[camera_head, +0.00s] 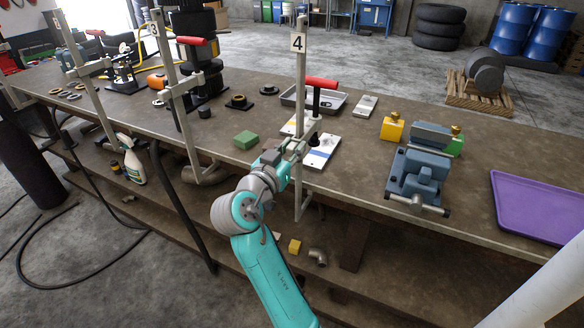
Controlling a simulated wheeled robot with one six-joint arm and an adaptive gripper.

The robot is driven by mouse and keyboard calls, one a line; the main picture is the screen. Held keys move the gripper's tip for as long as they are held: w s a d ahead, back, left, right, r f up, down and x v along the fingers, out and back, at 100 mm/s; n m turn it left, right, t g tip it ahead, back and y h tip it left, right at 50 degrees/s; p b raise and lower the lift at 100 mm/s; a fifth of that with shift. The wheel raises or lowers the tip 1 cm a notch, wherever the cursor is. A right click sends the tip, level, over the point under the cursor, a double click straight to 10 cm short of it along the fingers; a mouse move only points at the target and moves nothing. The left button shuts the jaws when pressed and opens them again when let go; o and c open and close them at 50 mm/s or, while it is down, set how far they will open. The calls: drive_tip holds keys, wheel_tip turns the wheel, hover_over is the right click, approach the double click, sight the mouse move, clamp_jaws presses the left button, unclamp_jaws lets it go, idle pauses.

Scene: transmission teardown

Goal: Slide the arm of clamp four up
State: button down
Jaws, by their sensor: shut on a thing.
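Clamp four (301,75) stands upright at the bench's front edge, marked by a plate with a "4" near the top of its bar. Its sliding arm (312,127) sits low on the bar, a little above the bench top. A red handle (321,83) tops the dark screw on the arm. My gripper (297,146) reaches the bar from the front left and is shut on the clamp's arm. My gripper and wrist partly hide the contact, so the exact grip is hard to see.
White plates (322,152), one with a blue stripe, lie under and beside the clamp. A green block (246,140) is to the left and a grey tray (300,97) behind. A blue-grey vise (418,175) and purple tray (540,205) are to the right. Clamp three (172,80) stands left.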

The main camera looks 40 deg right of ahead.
sight(297, 124)
wheel_tip(297, 124, up, 6)
drive_tip(key=shift+f, duration=0.25)
drive_tip(key=c, duration=1)
unclamp_jaws()
drive_tip(key=shift+f, duration=0.1)
drive_tip(key=shift+s+a, duration=0.1)
drive_tip(key=shift+a, duration=0.35)
drive_tip(key=v, duration=1.1)
